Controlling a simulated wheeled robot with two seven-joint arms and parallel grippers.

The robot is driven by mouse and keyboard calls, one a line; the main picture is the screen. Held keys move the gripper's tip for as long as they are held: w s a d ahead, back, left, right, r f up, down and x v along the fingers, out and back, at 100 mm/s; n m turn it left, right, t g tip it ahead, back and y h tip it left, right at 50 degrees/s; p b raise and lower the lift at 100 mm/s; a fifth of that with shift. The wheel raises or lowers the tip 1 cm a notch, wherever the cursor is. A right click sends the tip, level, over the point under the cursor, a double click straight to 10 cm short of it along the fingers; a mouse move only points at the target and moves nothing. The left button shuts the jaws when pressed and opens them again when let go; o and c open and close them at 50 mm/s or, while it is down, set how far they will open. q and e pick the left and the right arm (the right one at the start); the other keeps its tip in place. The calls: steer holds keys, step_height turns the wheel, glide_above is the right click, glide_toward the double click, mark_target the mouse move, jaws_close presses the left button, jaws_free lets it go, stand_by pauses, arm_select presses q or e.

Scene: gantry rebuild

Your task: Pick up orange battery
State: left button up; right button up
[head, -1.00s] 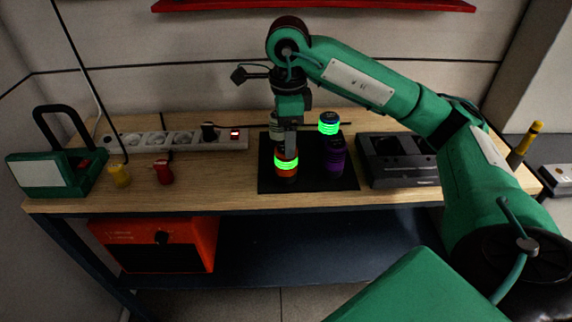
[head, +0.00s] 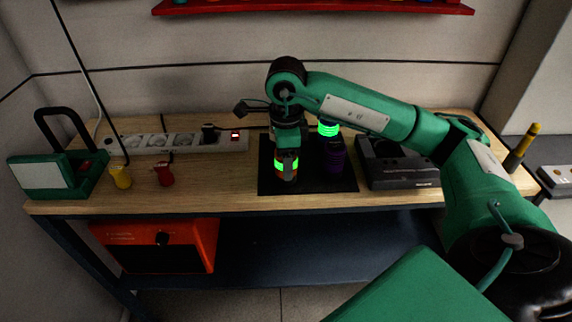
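The orange battery (head: 279,172), with a glowing green band, stands on the black mat (head: 268,186) on the workbench. My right gripper (head: 287,165) points down over it, with its fingers low at the battery's top and band. The fingers cover much of the battery, and I cannot tell whether they press on it. My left gripper is not in view.
A black device (head: 400,170) sits right of the mat. A power strip (head: 180,142) lies behind to the left, with a yellow piece (head: 121,177) and a red piece (head: 164,175) in front. A green case (head: 55,172) stands at the left end.

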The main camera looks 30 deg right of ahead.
steer(key=c, duration=0.9)
steer(key=shift+r, duration=0.1)
